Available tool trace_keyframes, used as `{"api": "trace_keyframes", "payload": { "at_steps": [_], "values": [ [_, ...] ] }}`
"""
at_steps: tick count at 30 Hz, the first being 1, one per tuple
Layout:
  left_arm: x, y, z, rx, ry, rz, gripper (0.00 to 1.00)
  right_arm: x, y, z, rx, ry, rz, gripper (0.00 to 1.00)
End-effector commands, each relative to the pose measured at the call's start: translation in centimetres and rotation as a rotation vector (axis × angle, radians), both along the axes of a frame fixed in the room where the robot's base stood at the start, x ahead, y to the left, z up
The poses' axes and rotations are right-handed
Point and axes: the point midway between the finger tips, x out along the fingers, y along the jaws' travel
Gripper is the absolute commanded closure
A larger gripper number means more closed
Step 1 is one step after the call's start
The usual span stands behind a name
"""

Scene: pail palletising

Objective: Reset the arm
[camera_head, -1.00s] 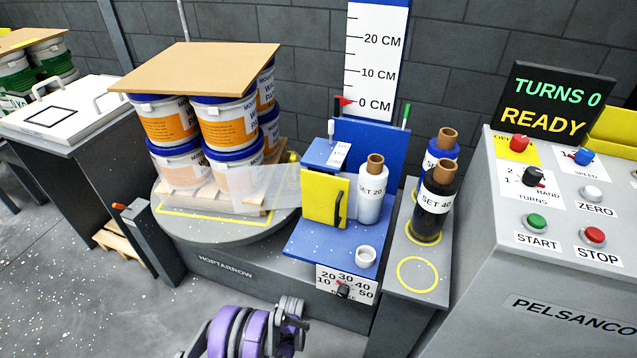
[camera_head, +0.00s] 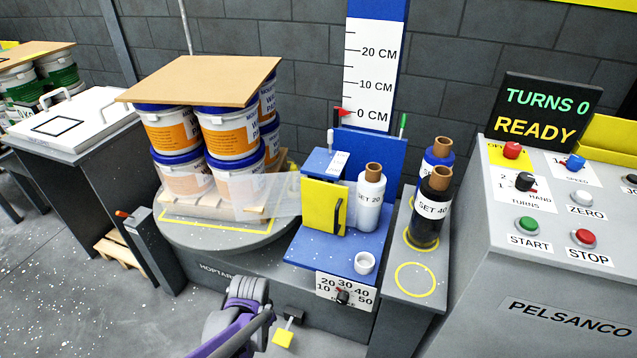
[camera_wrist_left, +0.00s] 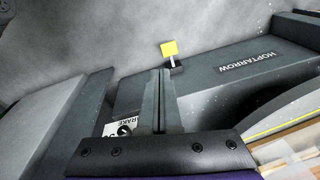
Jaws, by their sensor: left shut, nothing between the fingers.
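My left gripper (camera_wrist_left: 160,72) is shut and empty in the left wrist view, its two fingers together above the floor near the wrapping machine's grey base (camera_wrist_left: 230,75). In the head view a purple and grey link of my arm rises at the bottom centre, in front of that base (camera_head: 215,272); the fingertips cannot be made out there. My right gripper is in neither view. White pails (camera_head: 228,140) with blue lids and orange labels stand stacked on a pallet on the round turntable (camera_head: 215,232). A brown board (camera_head: 200,78) lies on top.
A yellow pedal (camera_head: 283,338) sticks out low beside my arm. Clear film (camera_head: 270,195) runs from the stack to the blue carriage (camera_head: 340,250), which holds a SET 20 roll (camera_head: 370,205). The control console (camera_head: 560,270) stands at right, its display reading TURNS 0 READY.

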Motion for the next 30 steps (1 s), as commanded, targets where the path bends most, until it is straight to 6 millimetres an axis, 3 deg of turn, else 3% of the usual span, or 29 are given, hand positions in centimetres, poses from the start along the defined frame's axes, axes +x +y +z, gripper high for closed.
{"api": "trace_keyframes", "payload": {
  "at_steps": [3, 10, 18, 26, 30],
  "values": [
    [-3.1, 0.9, 4.0, -0.022, -0.039, 0.087, 1.0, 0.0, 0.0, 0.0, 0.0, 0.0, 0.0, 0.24],
    [-9.6, 2.2, 9.1, -0.069, -0.114, 0.255, 1.0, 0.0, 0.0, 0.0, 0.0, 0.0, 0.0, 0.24],
    [-16.2, 3.0, 11.1, -0.125, -0.185, 0.417, 1.0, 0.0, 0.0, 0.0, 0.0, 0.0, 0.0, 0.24],
    [-20.5, 3.4, 10.9, -0.164, -0.232, 0.524, 1.0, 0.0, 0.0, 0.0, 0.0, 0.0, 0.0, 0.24],
    [-20.9, 3.4, 14.9, -0.168, -0.243, 0.525, 1.0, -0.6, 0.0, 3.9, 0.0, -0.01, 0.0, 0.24]
  ]
}}
